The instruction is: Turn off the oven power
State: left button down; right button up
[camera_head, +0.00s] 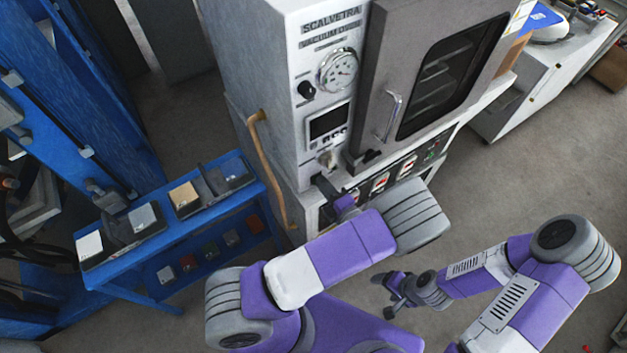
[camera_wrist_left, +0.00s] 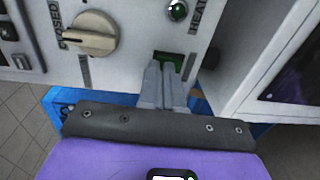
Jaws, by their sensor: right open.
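The oven (camera_head: 250,60) is a tall grey vacuum oven with its door (camera_head: 372,95) shut. In the left wrist view, a green switch (camera_wrist_left: 171,58) sits in a dark frame on its panel, partly hidden behind my fingertips. My left gripper (camera_wrist_left: 162,66) is shut and empty, its fingertips in front of this switch; I cannot tell whether they touch it. In the head view my left gripper (camera_head: 320,184) is at the oven's front, below the beige knob. My right gripper (camera_head: 393,296) is open and empty, low and away from the oven.
A beige knob (camera_wrist_left: 90,33) marked CLOSED and a green lamp (camera_wrist_left: 178,10) are near the switch. A lower panel with red and green switches (camera_head: 380,181) is under the door. A blue cart (camera_head: 180,230) with trays stands left. Floor is free at right.

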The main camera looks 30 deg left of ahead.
pick_arm(q)
jog(key=shift+a, duration=0.2)
jog(key=v, duration=0.8)
jog(key=shift+p, duration=0.4)
jog(key=shift+w, duration=0.1)
